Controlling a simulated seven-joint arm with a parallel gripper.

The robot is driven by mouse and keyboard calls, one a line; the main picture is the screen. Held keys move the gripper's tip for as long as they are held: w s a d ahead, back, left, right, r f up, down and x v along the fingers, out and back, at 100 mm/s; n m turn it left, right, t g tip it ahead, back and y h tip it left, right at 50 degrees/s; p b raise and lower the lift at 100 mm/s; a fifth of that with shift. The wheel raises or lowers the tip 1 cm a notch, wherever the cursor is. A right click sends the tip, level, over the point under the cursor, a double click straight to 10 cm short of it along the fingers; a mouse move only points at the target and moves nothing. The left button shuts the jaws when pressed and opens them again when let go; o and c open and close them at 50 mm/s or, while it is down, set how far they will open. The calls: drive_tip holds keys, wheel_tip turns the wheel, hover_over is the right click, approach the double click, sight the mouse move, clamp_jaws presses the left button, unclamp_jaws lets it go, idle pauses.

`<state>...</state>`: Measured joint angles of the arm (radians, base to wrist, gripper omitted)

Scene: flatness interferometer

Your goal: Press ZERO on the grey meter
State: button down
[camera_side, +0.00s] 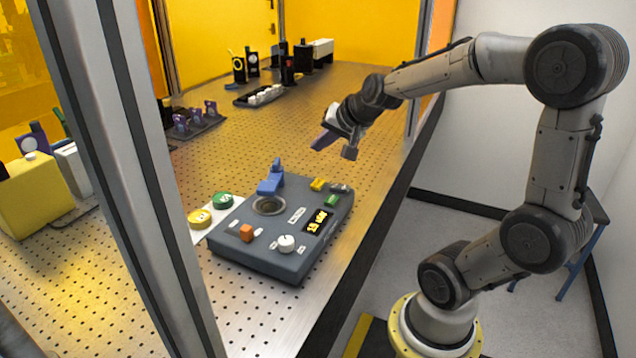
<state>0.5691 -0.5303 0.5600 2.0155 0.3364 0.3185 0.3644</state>
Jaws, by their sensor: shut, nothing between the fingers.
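The grey meter (262,255) is a flat box on the perforated metal table. Its top carries an orange button (247,232), a white knob (286,243), a yellow button (318,184), a green button (331,200) and a lit display (317,222). A blue part (271,182) stands by a round recess (268,206) at its back. The small white labels are too small to read, so I cannot tell which control is ZERO. My gripper (325,140) is shut and empty, raised above and behind the meter's right side, clear of it.
A white plate with yellow (199,218) and green (222,201) round pieces lies left of the meter. A grey post (135,150) crosses the left foreground. A dark rack (193,122) and several small items stand farther back. The table's right edge (385,225) is near the meter.

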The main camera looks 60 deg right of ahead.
sight(320, 185)
drive_tip(key=shift+f, duration=3.35)
drive_tip(key=shift+f, duration=0.4)
drive_tip(key=shift+f, duration=0.5)
drive_tip(key=shift+r, duration=0.9)
drive_tip(key=shift+r, duration=0.1)
drive_tip(key=shift+r, duration=2.4)
